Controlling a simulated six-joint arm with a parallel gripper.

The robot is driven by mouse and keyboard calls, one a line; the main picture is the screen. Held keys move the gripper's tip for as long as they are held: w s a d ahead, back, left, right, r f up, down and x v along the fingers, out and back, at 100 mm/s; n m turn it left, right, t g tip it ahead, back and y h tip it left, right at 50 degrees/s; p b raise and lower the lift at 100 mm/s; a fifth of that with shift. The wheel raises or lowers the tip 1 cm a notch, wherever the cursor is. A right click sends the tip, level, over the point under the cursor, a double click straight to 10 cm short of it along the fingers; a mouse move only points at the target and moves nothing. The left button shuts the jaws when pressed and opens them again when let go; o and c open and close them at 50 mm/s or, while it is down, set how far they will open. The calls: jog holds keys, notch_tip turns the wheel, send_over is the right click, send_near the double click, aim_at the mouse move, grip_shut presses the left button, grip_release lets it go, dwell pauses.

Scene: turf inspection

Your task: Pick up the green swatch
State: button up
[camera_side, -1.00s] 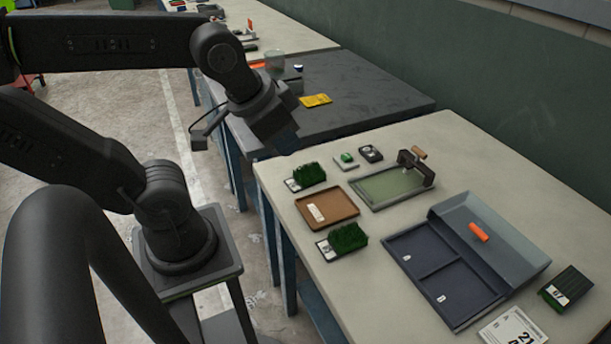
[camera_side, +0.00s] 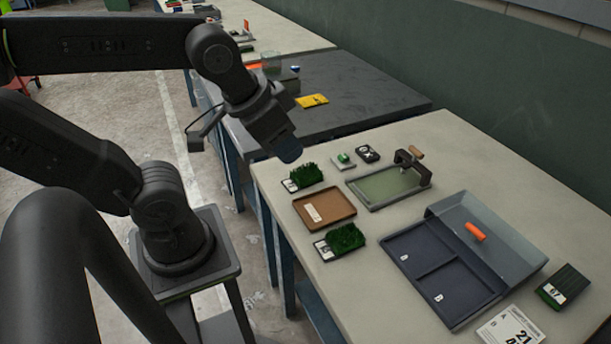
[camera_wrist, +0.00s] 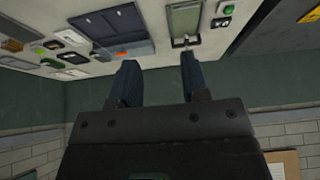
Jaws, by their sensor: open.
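Two green turf swatches with white label ends lie on the pale table: one at the back left (camera_side: 308,174), one in front of the brown tray (camera_side: 346,238). A darker green-black block (camera_side: 567,284) with a label lies at the far right. I cannot tell which one is the named swatch. My gripper (camera_side: 289,152) hangs above and just behind the back-left swatch in the side view, apart from it. In the wrist view its two fingers (camera_wrist: 159,80) are spread with nothing between them.
A brown tray (camera_side: 300,202) lies between the two swatches. A green-bottomed tray (camera_side: 385,187) with a clamp stands beside it. A small green-topped item (camera_side: 344,159) and a dark box (camera_side: 367,154) lie behind.

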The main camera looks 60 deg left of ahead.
jog(key=o, duration=1.1)
jog(key=shift+c, duration=0.2)
jog(key=n+g, duration=0.6)
jog(key=n, duration=1.3)
send_over(305, 168)
notch_tip(305, 168, down, 11)
notch_tip(305, 168, down, 13)
jog(key=shift+f, duration=0.2)
